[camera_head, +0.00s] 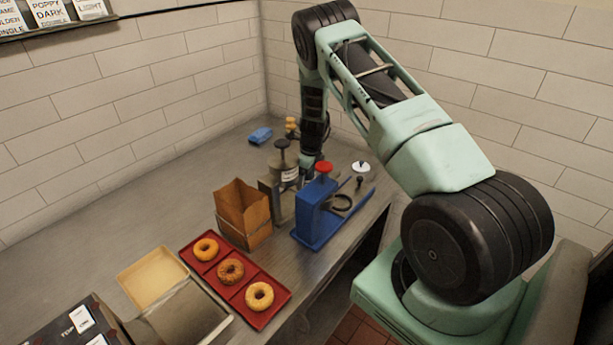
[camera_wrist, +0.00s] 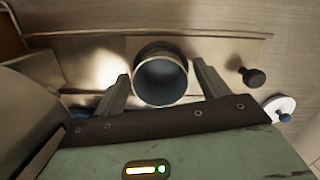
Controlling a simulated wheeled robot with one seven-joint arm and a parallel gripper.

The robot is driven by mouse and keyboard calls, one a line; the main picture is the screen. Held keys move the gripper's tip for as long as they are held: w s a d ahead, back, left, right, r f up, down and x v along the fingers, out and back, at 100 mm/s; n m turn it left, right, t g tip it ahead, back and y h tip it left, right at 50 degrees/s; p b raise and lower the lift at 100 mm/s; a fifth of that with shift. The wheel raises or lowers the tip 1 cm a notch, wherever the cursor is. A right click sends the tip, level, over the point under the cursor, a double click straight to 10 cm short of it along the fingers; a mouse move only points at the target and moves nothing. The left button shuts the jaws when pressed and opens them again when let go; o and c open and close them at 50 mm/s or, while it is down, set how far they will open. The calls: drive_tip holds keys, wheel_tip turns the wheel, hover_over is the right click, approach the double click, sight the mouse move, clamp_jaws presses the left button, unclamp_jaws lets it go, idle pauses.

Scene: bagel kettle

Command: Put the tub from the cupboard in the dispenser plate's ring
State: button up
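In the wrist view a round, dark-rimmed tub (camera_wrist: 160,80) with a blue-grey inside lies between the two fingers of my gripper (camera_wrist: 160,72). The fingers are spread, one on each side, with narrow gaps between them and the tub's wall. In the head view my gripper is mostly hidden behind the blue dispenser (camera_head: 316,222) with its red top, and the tub cannot be made out. A dark ring (camera_head: 342,202) on the grey plate sits just right of the blue dispenser. A steel box-like cupboard (camera_head: 281,206) stands left of the dispenser.
A lidded canister (camera_head: 283,168) stands by the cupboard. A brown paper bag (camera_head: 243,213) and a red tray (camera_head: 223,275) with three doughnuts are on the counter in front. A black knob (camera_wrist: 252,77) and a white disc (camera_wrist: 279,109) are right of my gripper.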

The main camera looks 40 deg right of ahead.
drive_tip(key=shift+r, duration=0.15)
wheel_tip(320, 180, up, 12)
drive_tip(key=s+b, duration=0.1)
drive_tip(key=b, duration=0.3)
drive_tip(key=shift+s+d, duration=0.15)
drive_tip(key=shift+d, duration=0.1)
idle(0.4)
